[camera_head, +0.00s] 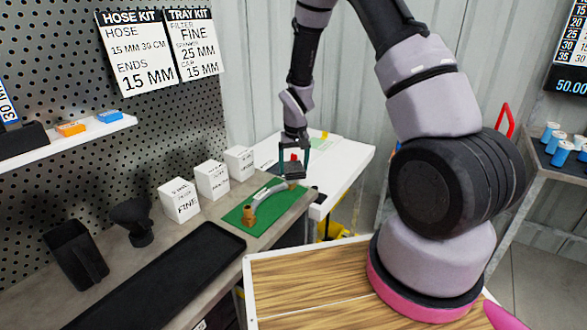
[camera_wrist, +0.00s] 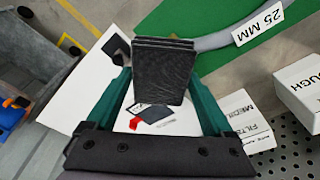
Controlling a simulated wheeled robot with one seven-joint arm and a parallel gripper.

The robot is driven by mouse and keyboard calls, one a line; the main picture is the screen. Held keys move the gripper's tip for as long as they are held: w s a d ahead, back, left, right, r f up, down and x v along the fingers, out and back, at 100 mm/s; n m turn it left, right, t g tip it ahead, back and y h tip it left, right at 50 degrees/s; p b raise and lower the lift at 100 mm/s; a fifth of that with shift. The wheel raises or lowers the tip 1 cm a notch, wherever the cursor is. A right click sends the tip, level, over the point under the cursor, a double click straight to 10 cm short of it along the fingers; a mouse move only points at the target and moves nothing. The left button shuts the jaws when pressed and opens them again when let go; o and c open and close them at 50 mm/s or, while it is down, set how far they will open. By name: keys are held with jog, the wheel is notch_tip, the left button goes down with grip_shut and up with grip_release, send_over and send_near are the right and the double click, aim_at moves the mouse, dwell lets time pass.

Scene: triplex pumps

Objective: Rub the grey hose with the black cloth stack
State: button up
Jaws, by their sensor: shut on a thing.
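My gripper (camera_head: 294,162) has two teal fingers, shut on the black cloth stack (camera_wrist: 163,70), a thick dark block of folded layers. In the head view the stack (camera_head: 291,170) is small and dark between the fingers, near the far end of the grey hose (camera_head: 268,190). The hose lies arched over a green mat (camera_head: 240,220), with brown end fittings. In the wrist view the hose (camera_wrist: 212,42) runs just right of the stack, with a white 25 MM label. I cannot tell whether the stack touches it.
Three white boxes (camera_head: 211,180) stand behind the mat along the perforated panel. A black tray (camera_head: 165,280) lies at the front of the grey bench. A white table (camera_head: 340,160) with a dark item lies beyond. A wooden top (camera_head: 310,290) is at the front.

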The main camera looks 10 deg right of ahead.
jog(key=shift+s+a+r, duration=0.1)
jog(key=shift+r, duration=3.8)
